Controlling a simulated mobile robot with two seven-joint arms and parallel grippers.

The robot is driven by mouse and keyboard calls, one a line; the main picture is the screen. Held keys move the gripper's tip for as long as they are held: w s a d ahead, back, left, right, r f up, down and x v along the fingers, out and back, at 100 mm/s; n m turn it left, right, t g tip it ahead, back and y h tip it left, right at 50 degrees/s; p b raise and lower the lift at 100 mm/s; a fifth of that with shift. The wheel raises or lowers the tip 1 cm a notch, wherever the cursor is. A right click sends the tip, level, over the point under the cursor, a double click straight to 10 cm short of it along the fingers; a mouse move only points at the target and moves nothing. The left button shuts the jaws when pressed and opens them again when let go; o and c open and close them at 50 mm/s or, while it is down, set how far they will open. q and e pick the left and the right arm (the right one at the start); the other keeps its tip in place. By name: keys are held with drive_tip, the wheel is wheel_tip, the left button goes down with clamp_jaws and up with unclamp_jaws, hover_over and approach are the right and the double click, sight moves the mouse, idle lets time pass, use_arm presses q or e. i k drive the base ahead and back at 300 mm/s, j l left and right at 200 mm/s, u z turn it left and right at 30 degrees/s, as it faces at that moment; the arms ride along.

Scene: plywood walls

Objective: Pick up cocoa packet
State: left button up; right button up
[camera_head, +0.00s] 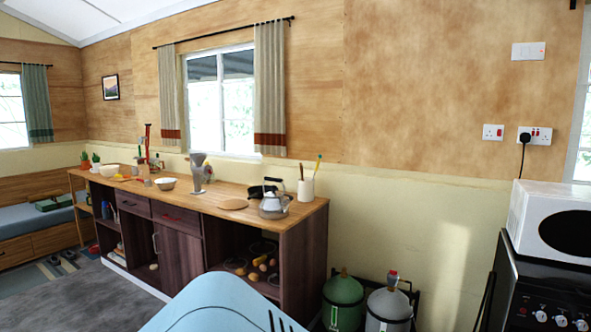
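I cannot pick out a cocoa packet in the head view. The wooden counter (262,213) runs along the wall with several small items on it, too small to tell apart at its far end. Its open lower shelves hold some items that are partly in shadow. Neither of my grippers is in view.
On the counter are a kettle (274,206), a utensil pot (306,190), a round board (234,204) and a white bowl (165,184). Two gas cylinders, green (343,301) and grey (389,309), stand right of it. A microwave (550,222) sits on a black stove (540,290). A light blue curved shape (215,305) fills the bottom centre.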

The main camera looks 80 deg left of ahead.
sight(143, 175)
drive_tip(key=u, duration=3.6)
